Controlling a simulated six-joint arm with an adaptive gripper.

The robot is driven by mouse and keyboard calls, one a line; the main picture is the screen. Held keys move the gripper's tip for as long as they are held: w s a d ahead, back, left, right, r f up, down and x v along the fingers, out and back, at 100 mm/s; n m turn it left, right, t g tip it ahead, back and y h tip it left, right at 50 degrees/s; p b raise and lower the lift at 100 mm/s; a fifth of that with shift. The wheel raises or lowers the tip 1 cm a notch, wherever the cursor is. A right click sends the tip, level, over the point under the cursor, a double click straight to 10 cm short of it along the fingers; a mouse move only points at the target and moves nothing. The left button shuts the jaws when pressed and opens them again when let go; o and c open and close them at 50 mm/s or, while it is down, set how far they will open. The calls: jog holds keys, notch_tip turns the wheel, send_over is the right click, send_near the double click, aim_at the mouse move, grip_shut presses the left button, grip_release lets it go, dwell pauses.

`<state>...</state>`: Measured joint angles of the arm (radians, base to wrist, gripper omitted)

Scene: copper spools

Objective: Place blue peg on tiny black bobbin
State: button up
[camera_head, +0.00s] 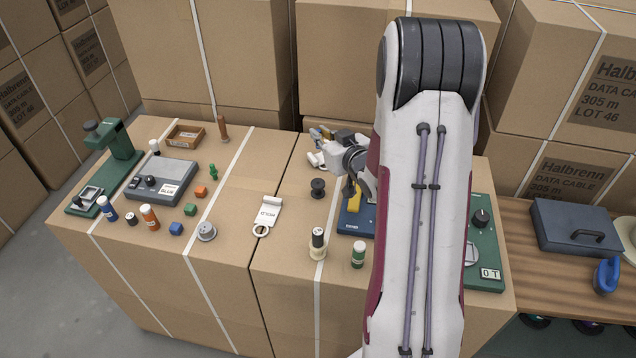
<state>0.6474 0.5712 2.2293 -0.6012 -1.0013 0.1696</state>
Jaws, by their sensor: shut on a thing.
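A small black bobbin (318,188) stands upright on the right-hand carton top, just left of my wrist. A smaller dark piece (131,219) stands at the left between two bottles; I cannot tell whether it is also a bobbin. My gripper (322,142) is at the back of the carton top, beyond the black bobbin and apart from it. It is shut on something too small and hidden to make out. I see no clear blue peg; the arm may hide it. A small blue block (176,229) sits at the front left.
A cream spool with a black-and-white piece on top (318,240) and a green jar (358,254) stand near the front. A white tag (267,214) lies mid-table. A grey scale (162,180) is at left. My arm covers much of the right side.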

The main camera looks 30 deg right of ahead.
jog(key=shift+s+a+f+y, duration=0.1)
jog(key=shift+s+a+y, duration=0.1)
jog(key=shift+s+a, duration=0.25)
jog(key=shift+s+a+f+y, duration=0.1)
jog(key=shift+s+a+y, duration=0.1)
jog(key=shift+s, duration=0.3)
send_over(321, 186)
jog(key=shift+f, duration=2.9)
jog(key=shift+f, duration=0.1)
jog(key=shift+f, duration=2)
jog(key=shift+f, duration=0.15)
